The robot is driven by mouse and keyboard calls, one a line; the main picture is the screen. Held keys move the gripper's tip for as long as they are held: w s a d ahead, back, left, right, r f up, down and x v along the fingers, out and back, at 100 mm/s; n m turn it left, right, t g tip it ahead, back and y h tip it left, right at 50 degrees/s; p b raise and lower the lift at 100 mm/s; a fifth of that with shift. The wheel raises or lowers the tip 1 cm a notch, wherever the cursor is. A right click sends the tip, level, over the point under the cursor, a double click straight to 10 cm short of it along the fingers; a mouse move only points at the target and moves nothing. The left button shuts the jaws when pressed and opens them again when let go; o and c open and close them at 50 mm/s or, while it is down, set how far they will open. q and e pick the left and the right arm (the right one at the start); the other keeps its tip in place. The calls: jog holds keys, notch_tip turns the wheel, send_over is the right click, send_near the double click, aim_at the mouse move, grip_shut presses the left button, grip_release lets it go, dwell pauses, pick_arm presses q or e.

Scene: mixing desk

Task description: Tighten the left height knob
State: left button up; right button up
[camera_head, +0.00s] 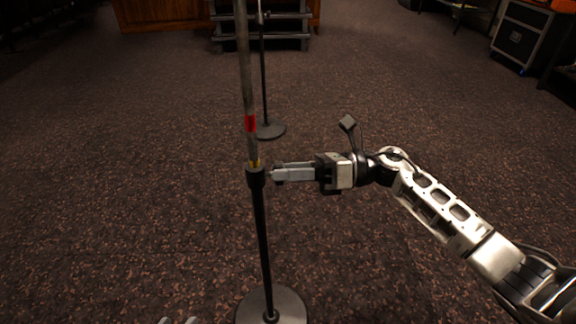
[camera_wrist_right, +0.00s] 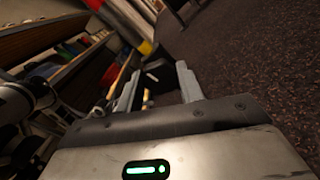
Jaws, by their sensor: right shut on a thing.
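The near microphone stand has a grey upper pole (camera_head: 244,70) with a red band (camera_head: 250,123) and a yellow band (camera_head: 254,163). Just below the yellow band is a black collar (camera_head: 256,177). My right gripper (camera_head: 276,175) reaches in from the right and is shut on the height knob at the collar's right side. The fingers mostly hide the knob. In the right wrist view, the two fingers (camera_wrist_right: 157,80) flank a dark part below the yellow band (camera_wrist_right: 147,47). Of my left gripper (camera_head: 178,321) only pale tips show at the bottom edge; its opening is unclear.
The near stand's round base (camera_head: 290,308) is on the carpet. A second stand with a round base (camera_head: 270,130) stands behind it. Dark steps (camera_head: 262,42) and a wooden cabinet (camera_head: 165,14) are at the back, a black case (camera_head: 518,38) at the back right. Open carpet lies around.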

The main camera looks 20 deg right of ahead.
pick_arm(q)
jog(key=shift+w+a+f+p, duration=0.1)
jog(key=shift+a+f+p, duration=0.1)
jog(key=shift+f+p, duration=0.1)
pick_arm(e)
jog(key=shift+m, duration=0.9)
jog(key=o, duration=1)
pick_arm(q)
jog(key=shift+d+r, duration=0.1)
pick_arm(e)
jog(key=shift+d, duration=0.15)
pick_arm(q)
jog(key=shift+r+b, duration=0.2)
jog(key=shift+b, duration=0.1)
pick_arm(e)
jog(key=v, duration=1.6)
